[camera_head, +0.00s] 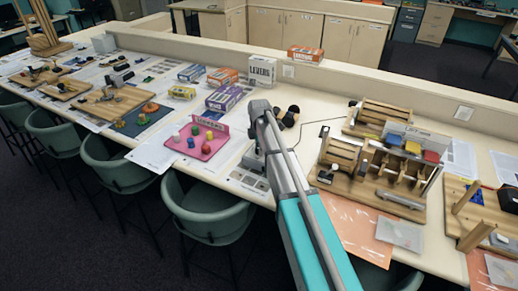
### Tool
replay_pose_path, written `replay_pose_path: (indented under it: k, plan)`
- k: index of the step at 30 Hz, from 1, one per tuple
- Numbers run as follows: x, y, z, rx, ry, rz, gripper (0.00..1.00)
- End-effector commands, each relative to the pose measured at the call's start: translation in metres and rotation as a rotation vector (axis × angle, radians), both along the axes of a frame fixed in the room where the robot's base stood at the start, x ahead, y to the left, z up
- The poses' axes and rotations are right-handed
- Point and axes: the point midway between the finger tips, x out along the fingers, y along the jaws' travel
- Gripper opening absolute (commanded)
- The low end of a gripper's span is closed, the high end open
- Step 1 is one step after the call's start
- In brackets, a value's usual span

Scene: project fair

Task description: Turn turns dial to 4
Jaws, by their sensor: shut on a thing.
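My arm reaches up from the bottom of the view over the table to its grey wrist. My gripper (257,146) points down below the wrist, at the left edge of the arm. It is shut on the turns dial, at a small grey device (251,160) near the table's front edge. The fingertips and the dial are small and mostly hidden by the gripper and arm. The dial's numbers and pointer cannot be read.
A pink board (190,148) with coloured pieces lies left of the gripper. Dark objects (287,117) with a cable lie just behind the arm. A wooden sorting rack (375,170) stands right. Boxes, including a white one (262,72), stand behind. Green chairs (210,218) line the front.

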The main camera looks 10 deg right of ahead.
Motion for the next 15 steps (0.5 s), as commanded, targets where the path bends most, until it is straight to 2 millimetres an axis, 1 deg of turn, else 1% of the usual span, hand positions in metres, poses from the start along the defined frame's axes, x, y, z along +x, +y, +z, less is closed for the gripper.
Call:
replay_pose_path:
  k: [8, 15]
  plan:
    - [0.0, 0.0, -0.0001, 0.0, 0.0, -0.029, 0.0]
    - [0.0, -0.0001, -0.0001, 0.0, 0.0, -0.13, 0.0]
